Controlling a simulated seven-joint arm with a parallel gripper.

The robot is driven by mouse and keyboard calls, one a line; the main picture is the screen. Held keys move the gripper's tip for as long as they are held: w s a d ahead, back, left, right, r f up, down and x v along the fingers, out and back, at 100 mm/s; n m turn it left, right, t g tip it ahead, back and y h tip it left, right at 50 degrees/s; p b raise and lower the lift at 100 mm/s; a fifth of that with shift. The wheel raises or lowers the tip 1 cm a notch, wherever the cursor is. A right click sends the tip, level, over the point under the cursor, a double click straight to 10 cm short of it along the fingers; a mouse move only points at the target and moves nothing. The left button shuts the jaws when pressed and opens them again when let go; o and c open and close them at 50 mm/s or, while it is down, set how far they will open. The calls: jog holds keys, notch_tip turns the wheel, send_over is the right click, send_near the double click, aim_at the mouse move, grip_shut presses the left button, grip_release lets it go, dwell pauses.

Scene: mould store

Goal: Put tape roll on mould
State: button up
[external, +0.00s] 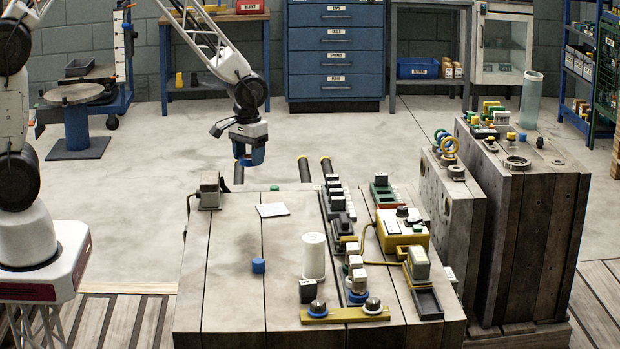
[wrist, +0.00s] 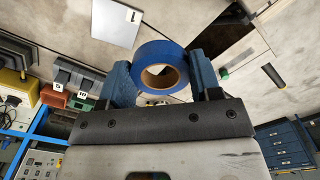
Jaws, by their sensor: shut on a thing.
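My gripper (external: 250,160) hangs above and behind the far left part of the large plank-topped block (external: 225,300) in the external view. In the wrist view my gripper (wrist: 161,72) has its two blue fingers shut on the sides of a blue tape roll (wrist: 162,49) with a brown core. The roll is held clear of the surface below. No single thing is plainly marked as the mould; tall brown blocks (external: 547,225) stand at the right and may be moulds. In the external view the fingers make the roll hard to tell apart.
On the plank-topped block are a white plate (external: 272,210), also in the wrist view (wrist: 117,21), a white cylinder (external: 314,256), a small blue piece (external: 258,265) and a yellow device (external: 402,230). Small parts crowd its right side. Its left front is mostly bare.

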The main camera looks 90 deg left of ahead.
jog(key=w+a+f+n, duration=0.1)
jog(key=w+a+n, duration=0.1)
jog(key=a, duration=1.1)
jog(key=w+a+n, duration=0.1)
jog(key=w+a, duration=0.1)
jog(key=a, duration=1.2)
notch_tip(320, 180, down, 18)
jog(key=shift+d, duration=0.3)
jog(key=shift+w+a, duration=0.1)
jog(key=w+a, duration=0.3)
jog(key=w, duration=0.1)
jog(key=w+a+f, duration=0.1)
jog(key=w+a, duration=0.2)
jog(key=w, duration=0.1)
jog(key=w+a, duration=0.3)
jog(key=w, duration=0.2)
jog(key=shift+f, duration=0.3)
jog(key=shift+f, duration=0.1)
jog(key=shift+f, duration=1.65)
jog(key=shift+f, duration=0.15)
